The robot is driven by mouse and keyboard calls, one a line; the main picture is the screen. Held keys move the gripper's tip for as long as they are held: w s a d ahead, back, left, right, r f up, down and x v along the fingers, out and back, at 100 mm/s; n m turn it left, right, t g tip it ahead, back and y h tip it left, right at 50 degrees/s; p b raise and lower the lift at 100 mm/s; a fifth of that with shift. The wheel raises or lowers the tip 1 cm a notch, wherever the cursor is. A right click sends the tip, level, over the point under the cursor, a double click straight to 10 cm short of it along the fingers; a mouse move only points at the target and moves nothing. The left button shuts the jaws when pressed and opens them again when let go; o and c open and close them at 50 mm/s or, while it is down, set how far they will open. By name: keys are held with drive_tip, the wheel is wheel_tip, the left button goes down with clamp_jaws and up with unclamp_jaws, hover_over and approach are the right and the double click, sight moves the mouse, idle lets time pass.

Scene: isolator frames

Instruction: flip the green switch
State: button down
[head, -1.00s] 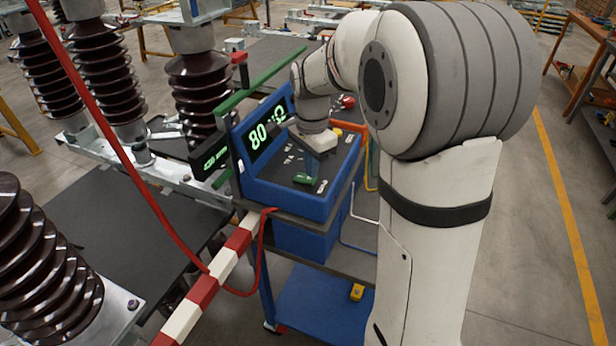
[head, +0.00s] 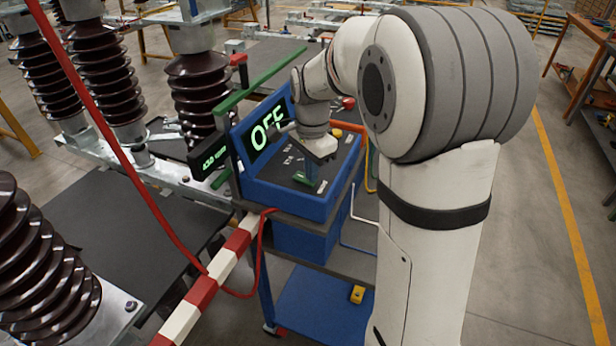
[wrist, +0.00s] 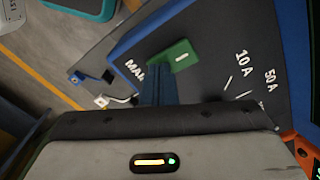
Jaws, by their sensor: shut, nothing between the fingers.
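The green switch (wrist: 181,55) stands on the dark top of a blue-edged control box, beside white lettering that starts "MA". In the head view the switch is a small green piece (head: 303,179) near the front of the panel (head: 286,166). My gripper (wrist: 157,72) is shut, with blue fingers pointing down at the panel, their ends right by the switch. Whether they touch it I cannot tell. In the head view my gripper (head: 312,176) is small and just right of the switch. The display (head: 268,129) reads OFF.
The box stands on a blue cart (head: 318,305). A red knob (head: 348,103) and a yellow part (head: 337,133) sit at its far end. A red-and-white bar (head: 210,285) and red cable (head: 120,150) run at left. Brown insulators (head: 40,270) stand farther left.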

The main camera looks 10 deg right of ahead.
wheel_tip(320, 180, up, 7)
drive_tip(key=p, duration=0.5)
idle(0.6)
drive_tip(key=s+r+n+t, duration=0.1)
drive_tip(key=s+n+t, duration=0.2)
drive_tip(key=s+n, duration=1)
drive_tip(key=shift+s+d+r, duration=0.3)
drive_tip(key=shift+s+d, duration=0.05)
drive_tip(key=shift+s, duration=3.95)
